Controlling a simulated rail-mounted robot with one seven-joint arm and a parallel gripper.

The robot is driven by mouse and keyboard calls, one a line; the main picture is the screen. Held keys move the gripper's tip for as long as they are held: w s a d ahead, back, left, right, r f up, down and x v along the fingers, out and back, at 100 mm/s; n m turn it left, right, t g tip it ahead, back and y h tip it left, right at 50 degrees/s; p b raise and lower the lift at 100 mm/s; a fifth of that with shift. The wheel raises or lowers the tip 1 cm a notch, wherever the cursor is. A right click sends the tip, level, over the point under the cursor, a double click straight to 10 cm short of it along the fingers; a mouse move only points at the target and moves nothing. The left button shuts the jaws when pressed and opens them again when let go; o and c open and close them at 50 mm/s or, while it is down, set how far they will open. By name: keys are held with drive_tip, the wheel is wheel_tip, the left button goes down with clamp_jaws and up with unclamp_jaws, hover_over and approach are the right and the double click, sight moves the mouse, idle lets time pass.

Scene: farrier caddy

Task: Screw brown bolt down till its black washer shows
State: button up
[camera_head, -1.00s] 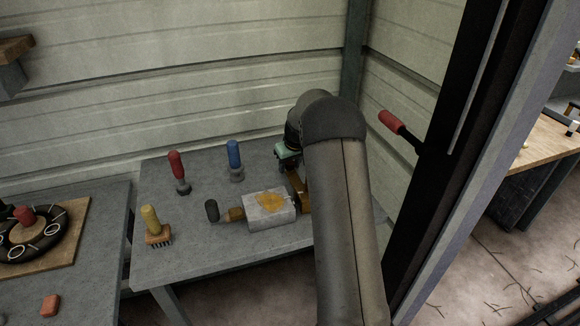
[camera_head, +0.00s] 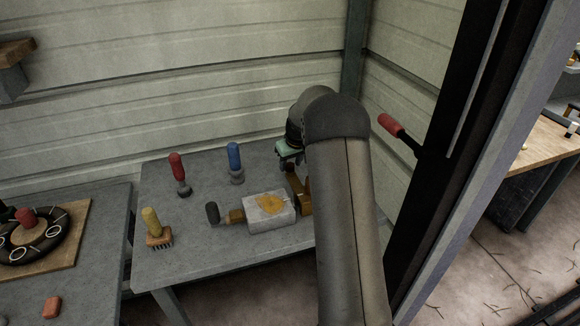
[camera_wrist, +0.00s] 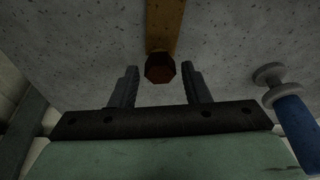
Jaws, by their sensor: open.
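The brown bolt (camera_wrist: 160,68) shows its dark red-brown, many-sided head in the wrist view. It is at the end of an orange-brown bar (camera_wrist: 165,25). My gripper (camera_wrist: 159,73) is open, with one finger on each side of the bolt head and a gap at both sides. In the head view my gripper's green body (camera_head: 288,147) is above the right back of the grey table, near a brown bracket (camera_head: 300,192). My arm hides part of that area. I cannot make out a black washer.
A grey block with an orange patch (camera_head: 255,222) lies left of the bracket. A blue-handled tool (camera_head: 234,157), a red-handled tool (camera_head: 177,168) and a yellow-handled brush (camera_head: 152,221) stand on the table (camera_head: 210,265). The blue handle also shows in the wrist view (camera_wrist: 297,130).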

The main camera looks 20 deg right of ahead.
drive_tip(key=p+v, duration=0.2)
drive_tip(key=v, duration=0.4)
idle(0.3)
drive_tip(key=shift+f, duration=0.1)
